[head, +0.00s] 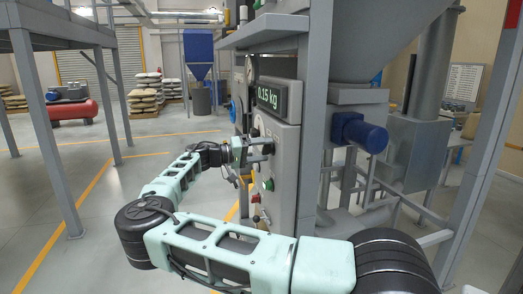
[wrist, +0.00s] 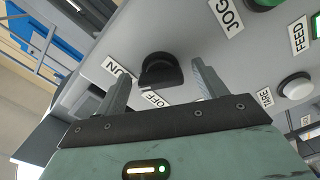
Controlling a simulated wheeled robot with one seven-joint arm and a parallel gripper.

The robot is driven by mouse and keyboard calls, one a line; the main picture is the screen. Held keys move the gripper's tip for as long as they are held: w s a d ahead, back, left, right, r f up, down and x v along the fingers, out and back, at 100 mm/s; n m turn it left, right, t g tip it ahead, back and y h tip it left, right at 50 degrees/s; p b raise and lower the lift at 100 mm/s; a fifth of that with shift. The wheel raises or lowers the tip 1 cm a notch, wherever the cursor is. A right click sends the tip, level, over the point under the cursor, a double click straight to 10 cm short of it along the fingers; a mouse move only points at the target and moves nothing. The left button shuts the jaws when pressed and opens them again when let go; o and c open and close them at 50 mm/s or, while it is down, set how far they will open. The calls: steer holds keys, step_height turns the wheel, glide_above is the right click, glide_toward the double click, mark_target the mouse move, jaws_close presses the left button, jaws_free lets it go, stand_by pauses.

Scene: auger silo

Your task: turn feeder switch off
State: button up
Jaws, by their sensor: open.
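The feeder switch, a black rotary knob (wrist: 160,70), sits on the grey control panel in the wrist view. An ON label (wrist: 121,70) is to its left and an OFF label (wrist: 155,98) is just below it. I cannot tell surely which label the knob points at. My gripper (wrist: 162,68) is open, with one finger to each side of the knob in the picture. The fingers do not visibly grip it. In the head view my gripper (head: 256,150) is close to the panel face, and the knob is hard to make out there.
The panel (head: 285,165) carries a display (head: 268,96) reading 0.15 kg. In the wrist view a white button (wrist: 295,86) lies to the right, near TARE and FEED labels, with a JOG label (wrist: 226,16) above. A blue motor (head: 360,132) juts out beyond a grey post.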

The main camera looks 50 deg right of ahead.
steer(key=c, duration=1)
steer(key=shift+n, duration=0.4)
steer(key=shift+n+b, duration=0.45)
steer(key=shift+n, duration=0.45)
steer(key=n, duration=0.2)
steer(key=shift+r+n, duration=0.15)
steer(key=shift+n, duration=0.25)
steer(key=n+p, duration=0.1)
steer(key=n, duration=0.3)
steer(key=shift+r, duration=0.15)
steer(key=shift+n+p, duration=0.3)
steer(key=shift+n, duration=1)
